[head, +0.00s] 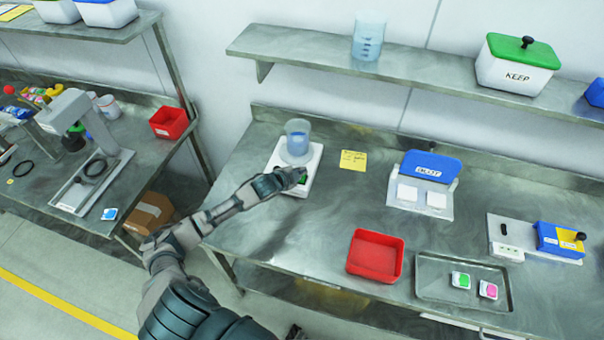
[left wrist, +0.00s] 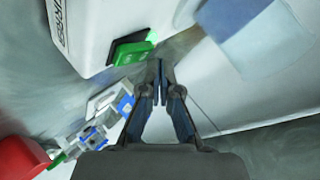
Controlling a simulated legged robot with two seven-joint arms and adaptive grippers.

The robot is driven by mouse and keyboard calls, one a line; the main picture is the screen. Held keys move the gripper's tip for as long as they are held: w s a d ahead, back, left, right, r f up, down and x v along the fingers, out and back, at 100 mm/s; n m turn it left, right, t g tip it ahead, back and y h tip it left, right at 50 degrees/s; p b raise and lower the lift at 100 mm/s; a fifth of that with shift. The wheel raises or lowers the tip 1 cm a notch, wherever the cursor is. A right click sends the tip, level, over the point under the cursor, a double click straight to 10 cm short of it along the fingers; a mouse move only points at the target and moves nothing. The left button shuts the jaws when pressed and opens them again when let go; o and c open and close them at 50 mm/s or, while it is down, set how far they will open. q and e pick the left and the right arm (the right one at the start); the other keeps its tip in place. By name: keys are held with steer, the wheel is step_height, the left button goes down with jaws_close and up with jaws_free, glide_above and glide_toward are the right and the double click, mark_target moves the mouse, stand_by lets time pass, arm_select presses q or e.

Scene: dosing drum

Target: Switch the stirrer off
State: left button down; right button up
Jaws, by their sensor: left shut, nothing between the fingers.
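The stirrer (head: 284,182) is a white flat unit at the back left of the steel bench. A clear beaker with blue liquid (head: 297,138) stands on it. In the left wrist view its white body (left wrist: 100,30) carries dark lettering and a green rocker switch (left wrist: 133,54) in a dark frame, tilted out on one side. My left gripper (head: 301,176) reaches over the stirrer's front from the left. In the wrist view its fingertips (left wrist: 160,66) are together and empty, just beside the switch. I cannot tell whether they touch it. My right gripper is not in view.
A yellow note (head: 353,160) lies right of the stirrer. Farther right are a blue-lidded unit (head: 431,166), a red tray (head: 375,256), a metal tray (head: 437,264) with two small packs, and a blue box device (head: 560,241). A shelf (head: 300,42) hangs above the bench.

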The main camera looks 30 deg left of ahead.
arm_select(q)
steer(key=shift+d, duration=0.1)
steer(key=shift+w+f, duration=0.15)
steer(key=shift+f, duration=0.35)
stand_by(0.6)
steer(key=shift+r, duration=0.15)
steer(key=shift+r+p, duration=0.6)
steer(key=shift+p, duration=0.15)
steer(key=shift+s+r, duration=0.15)
steer(key=shift+s, duration=0.1)
steer(key=r+p, duration=0.2)
steer(key=p, duration=0.1)
steer(key=s+r+p, duration=0.1)
steer(key=r+p, duration=0.2)
steer(key=shift+s+d, duration=0.1)
steer(key=shift+f, duration=0.15)
